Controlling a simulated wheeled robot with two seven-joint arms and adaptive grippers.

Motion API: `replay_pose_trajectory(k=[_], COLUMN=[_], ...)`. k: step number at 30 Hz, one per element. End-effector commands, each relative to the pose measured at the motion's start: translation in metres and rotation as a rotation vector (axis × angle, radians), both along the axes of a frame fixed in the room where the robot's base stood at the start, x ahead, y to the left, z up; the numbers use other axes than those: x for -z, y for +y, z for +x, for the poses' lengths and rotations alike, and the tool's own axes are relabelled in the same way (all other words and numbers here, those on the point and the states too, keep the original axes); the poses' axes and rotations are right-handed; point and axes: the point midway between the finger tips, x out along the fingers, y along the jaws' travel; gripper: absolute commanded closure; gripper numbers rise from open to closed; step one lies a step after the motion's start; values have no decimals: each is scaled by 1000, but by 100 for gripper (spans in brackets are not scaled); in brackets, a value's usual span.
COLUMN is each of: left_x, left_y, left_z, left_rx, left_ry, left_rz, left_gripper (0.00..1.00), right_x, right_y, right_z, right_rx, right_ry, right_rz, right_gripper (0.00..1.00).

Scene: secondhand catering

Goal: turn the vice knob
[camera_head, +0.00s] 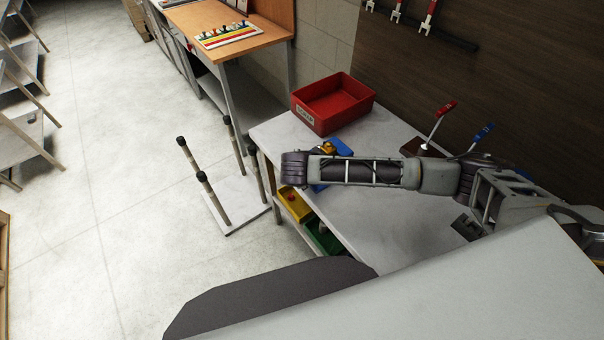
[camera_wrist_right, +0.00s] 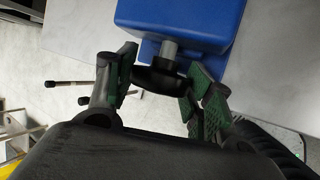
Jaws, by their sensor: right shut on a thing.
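The blue vice (camera_wrist_right: 185,18) fills the top middle of the right wrist view, with a short grey shaft (camera_wrist_right: 169,52) and a black knob (camera_wrist_right: 158,80) below it. My right gripper (camera_wrist_right: 160,70) has its green-padded fingers on both sides of the knob and is shut on it. In the head view the blue vice (camera_head: 339,146) stands on the white bench, largely covered by my arm. My right gripper's fingers and the knob cannot be made out there. My left gripper is in neither view.
A red bin (camera_head: 333,103) stands behind the vice on the white bench (camera_head: 350,230). Red-handled (camera_head: 440,118) and blue-handled (camera_head: 482,134) tools stand near the back wall. A yellow bin (camera_head: 296,204) and a green bin (camera_head: 322,238) sit below the bench edge. Upright posts (camera_head: 205,185) stand left.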

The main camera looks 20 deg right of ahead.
Motion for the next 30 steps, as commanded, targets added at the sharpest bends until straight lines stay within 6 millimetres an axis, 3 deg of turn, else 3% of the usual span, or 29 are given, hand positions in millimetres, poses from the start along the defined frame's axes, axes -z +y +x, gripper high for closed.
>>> replay_pose_trajectory(k=[30], left_x=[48], left_y=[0], left_z=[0], left_rx=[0], left_ry=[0], left_rz=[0], left_gripper=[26], right_x=[6], right_y=[3], right_z=[-4], right_rx=[-5], right_ry=[-481], right_rz=[183], right_gripper=[72])
